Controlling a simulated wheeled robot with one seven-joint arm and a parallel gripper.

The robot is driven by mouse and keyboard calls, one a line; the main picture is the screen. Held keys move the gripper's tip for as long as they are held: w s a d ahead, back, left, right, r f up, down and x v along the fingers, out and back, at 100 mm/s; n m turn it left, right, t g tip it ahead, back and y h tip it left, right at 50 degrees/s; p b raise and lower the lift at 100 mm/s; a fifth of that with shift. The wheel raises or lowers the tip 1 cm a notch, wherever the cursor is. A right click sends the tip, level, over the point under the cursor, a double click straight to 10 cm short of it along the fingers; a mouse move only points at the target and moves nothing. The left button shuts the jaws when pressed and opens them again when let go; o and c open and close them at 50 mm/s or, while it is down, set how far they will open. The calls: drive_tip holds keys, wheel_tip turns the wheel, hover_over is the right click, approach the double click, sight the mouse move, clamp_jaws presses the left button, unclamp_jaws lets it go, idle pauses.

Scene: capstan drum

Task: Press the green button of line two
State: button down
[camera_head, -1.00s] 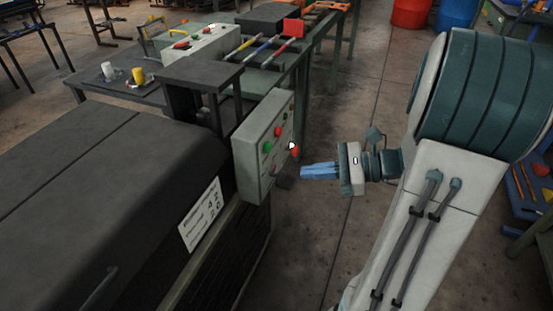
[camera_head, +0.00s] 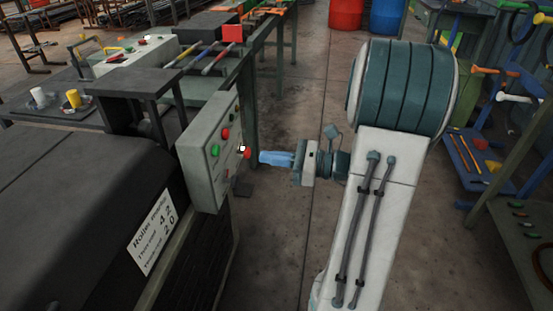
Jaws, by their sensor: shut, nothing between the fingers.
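A grey control box (camera_head: 196,170) stands at the end of the dark machine. Its button face is turned right, towards my gripper. It carries a green button (camera_head: 215,150), a red button (camera_head: 225,133) above it, and a red knob (camera_head: 248,153) nearest my fingers, with a small white part beside it. No line labels are readable on this face. My gripper (camera_head: 262,158), with blue fingers, is shut and empty. It points left at the face, its tips just right of the red knob and about level with it in the picture. I cannot tell whether they touch.
A dark machine cover (camera_head: 80,205) with a white label (camera_head: 151,240) fills the lower left. Another box with buttons (camera_head: 142,55) stands on the bench behind. Blue and red drums (camera_head: 386,16) stand at the back.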

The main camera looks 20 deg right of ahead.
sight(219, 151)
drive_tip(key=b+x, duration=0.2)
drive_tip(key=x, duration=0.8)
